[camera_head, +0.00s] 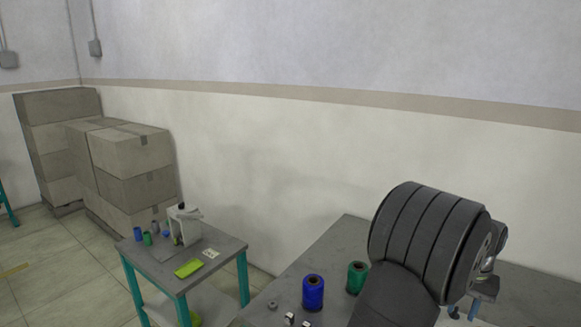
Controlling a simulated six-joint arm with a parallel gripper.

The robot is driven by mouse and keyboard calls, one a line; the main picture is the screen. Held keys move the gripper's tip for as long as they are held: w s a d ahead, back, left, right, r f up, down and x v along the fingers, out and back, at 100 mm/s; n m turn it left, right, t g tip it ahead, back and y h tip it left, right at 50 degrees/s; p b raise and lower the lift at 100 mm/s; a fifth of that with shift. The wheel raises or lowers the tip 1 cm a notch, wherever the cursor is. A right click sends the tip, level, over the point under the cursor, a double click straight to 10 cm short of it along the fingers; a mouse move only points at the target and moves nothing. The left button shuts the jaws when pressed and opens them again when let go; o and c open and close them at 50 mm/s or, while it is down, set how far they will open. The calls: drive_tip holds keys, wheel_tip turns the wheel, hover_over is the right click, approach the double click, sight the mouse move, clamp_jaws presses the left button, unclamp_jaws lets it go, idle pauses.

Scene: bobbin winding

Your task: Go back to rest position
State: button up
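My arm's large dark grey joint fills the right side of the head view, above the grey worktable (335,243). My gripper (463,311) shows only in part behind that joint, with small blue-grey parts pointing down near the lower right. The joint hides most of it, so I cannot tell whether its fingers are open or shut. A blue bobbin (313,293) and a green bobbin (356,278) stand upright on the worktable, left of my arm and apart from the visible part of my gripper.
Small metal pieces (290,319) lie at the worktable's front left. A smaller teal-legged table (222,244) at left holds a white machine (186,226), small blue and green spools and a yellow-green item (188,268). Stacked cardboard boxes (130,148) stand by the wall.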

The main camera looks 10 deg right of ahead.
wheel_tip(320, 180, down, 14)
drive_tip(key=shift+a+r, duration=0.1)
drive_tip(key=shift+r, duration=0.05)
drive_tip(key=shift+f, duration=0.3)
drive_tip(key=m, duration=0.8)
drive_tip(key=shift+r, duration=0.1)
drive_tip(key=shift+r+m, duration=0.1)
drive_tip(key=shift+m, duration=0.5)
wheel_tip(320, 180, up, 6)
drive_tip(key=shift+r, duration=0.1)
